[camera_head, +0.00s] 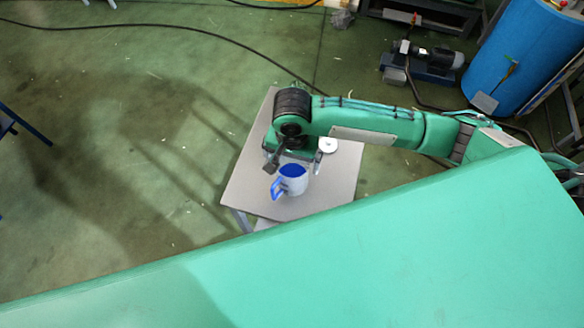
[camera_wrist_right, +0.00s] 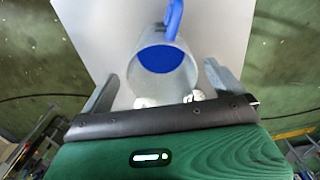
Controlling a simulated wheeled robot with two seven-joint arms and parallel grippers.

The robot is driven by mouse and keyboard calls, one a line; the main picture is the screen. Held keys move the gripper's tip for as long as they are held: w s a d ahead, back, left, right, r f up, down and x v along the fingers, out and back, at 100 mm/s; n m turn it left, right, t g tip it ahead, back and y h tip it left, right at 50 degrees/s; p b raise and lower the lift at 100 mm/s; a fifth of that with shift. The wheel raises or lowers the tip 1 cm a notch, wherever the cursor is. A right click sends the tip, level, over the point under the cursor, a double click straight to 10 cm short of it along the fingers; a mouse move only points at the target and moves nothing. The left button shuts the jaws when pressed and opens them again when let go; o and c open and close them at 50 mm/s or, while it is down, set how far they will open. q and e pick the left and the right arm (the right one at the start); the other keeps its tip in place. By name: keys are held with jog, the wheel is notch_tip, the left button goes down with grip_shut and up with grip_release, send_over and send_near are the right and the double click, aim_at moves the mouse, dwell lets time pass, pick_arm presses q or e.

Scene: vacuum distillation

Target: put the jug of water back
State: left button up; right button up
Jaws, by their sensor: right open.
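The jug of water (camera_head: 294,182) is a pale, translucent jug with a blue handle and blue inside. It stands upright on a small grey table (camera_head: 337,192). In the right wrist view the jug (camera_wrist_right: 160,78) sits between the two open fingers, with its handle pointing away from the gripper. My right gripper (camera_head: 294,166) is open and lies at the jug in the head view. In the right wrist view the gripper's fingers (camera_wrist_right: 162,84) stand apart on either side of the jug, with gaps visible. My left gripper is not in view.
A blue drum (camera_head: 522,50) and a pump with a motor (camera_head: 428,62) stand at the upper right. A black cable (camera_head: 190,35) crosses the green floor.

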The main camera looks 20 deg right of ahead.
notch_tip(320, 180, up, 7)
jog(key=shift+b, duration=0.3)
jog(key=shift+f, duration=0.1)
dwell(0.4)
